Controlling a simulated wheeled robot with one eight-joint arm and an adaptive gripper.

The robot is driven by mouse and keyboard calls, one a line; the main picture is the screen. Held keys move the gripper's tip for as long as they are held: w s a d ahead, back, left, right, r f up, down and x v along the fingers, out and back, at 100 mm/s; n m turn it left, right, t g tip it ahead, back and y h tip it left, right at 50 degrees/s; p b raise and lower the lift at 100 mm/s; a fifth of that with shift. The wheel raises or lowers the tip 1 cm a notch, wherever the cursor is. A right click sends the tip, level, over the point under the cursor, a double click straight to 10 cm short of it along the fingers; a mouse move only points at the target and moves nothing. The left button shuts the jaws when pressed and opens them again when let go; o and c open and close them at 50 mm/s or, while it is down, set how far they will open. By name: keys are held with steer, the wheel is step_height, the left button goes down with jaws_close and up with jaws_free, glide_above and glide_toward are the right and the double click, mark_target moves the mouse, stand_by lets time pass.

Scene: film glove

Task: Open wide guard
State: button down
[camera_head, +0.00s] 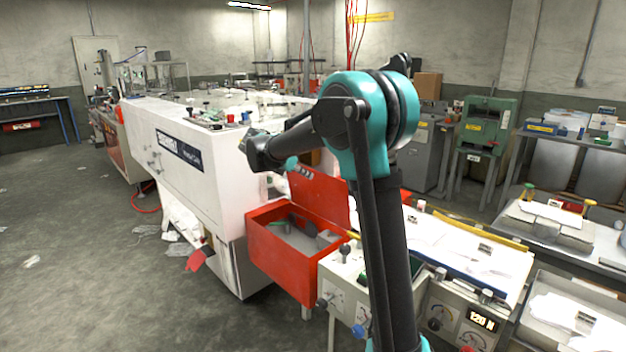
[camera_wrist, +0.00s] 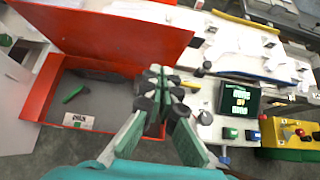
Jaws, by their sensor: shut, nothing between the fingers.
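A red guard-like panel (camera_head: 318,193) stands upright behind an open red box (camera_head: 281,253) on the white machine; I cannot tell for sure that it is the wide guard. In the wrist view the red panel (camera_wrist: 105,35) slants above the box (camera_wrist: 42,88). The box's grey inside shows, with a green piece (camera_wrist: 74,93) in it. My gripper (camera_wrist: 168,92) is shut and empty, over the right end of the box, beside the control panel. I cannot tell whether it touches anything. In the head view my arm hides the gripper and part of the panel.
The long white machine (camera_head: 205,165) stretches back left. A control panel with knobs (camera_head: 345,283) and a dark screen with green text (camera_wrist: 238,100) adjoin the box on the right. A green machine (camera_head: 487,122) stands at the back right. The floor at left is mostly clear.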

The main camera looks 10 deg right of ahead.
steer(key=shift+w+d+r+x, duration=0.25)
steer(key=shift+r+x, duration=0.15)
steer(key=shift+x, duration=1.7)
steer(key=shift+w+d+r+x, duration=0.1)
steer(key=shift+w+r+x, duration=0.25)
steer(key=shift+x, duration=1.7)
steer(key=shift+w+d+r+x, duration=0.2)
steer(key=shift+r+x, duration=0.25)
steer(key=shift+x, duration=1.65)
steer(key=w+d+r+y, duration=0.1)
steer(key=w+d, duration=0.3)
steer(key=d, duration=0.1)
steer(key=shift+d+g, duration=0.3)
steer(key=shift+g, duration=0.1)
